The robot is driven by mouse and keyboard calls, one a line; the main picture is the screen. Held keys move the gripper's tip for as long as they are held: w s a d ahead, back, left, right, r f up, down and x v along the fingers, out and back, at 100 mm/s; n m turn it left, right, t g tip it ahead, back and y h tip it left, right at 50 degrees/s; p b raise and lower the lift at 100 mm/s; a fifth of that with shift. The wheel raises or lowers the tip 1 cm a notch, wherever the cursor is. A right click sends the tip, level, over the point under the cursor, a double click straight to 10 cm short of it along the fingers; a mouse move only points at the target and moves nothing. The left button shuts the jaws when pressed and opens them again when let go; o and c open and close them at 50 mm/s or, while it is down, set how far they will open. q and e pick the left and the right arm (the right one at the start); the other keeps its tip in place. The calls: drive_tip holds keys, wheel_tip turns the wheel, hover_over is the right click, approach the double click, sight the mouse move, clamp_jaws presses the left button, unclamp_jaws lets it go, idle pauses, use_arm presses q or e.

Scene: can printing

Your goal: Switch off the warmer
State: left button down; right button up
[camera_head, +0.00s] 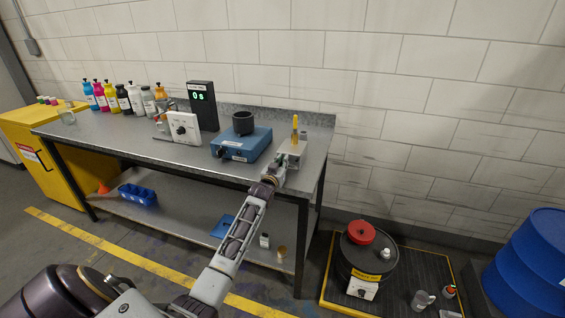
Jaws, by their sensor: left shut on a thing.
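My left gripper (279,164) is at the right end of the metal workbench, at the front of a small grey box (293,148) with an upright yellow handle. It is shut on a small dark part there; the fingers hide most of it. A blue device (240,145) with a black cup on top stands just left of the box. On the floor at right, a dark drum (352,250) with a red cap carries a yellow label and a white control box (361,289) with a dark knob. No readable label tells which of these is the warmer. My right gripper is not in view.
The workbench (105,131) also bears several coloured bottles (123,98), a white dial panel (184,129) and a black display (202,105) reading 0 s. A blue bin (138,195) is on the lower shelf. A blue barrel (530,265) stands at far right.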

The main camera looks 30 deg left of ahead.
use_arm(q)
drive_tip(key=c, duration=1.5)
unclamp_jaws()
drive_tip(key=shift+s, duration=0.1)
drive_tip(key=shift+v, duration=5.85)
drive_tip(key=shift+s+f, duration=0.1)
drive_tip(key=shift+f, duration=0.05)
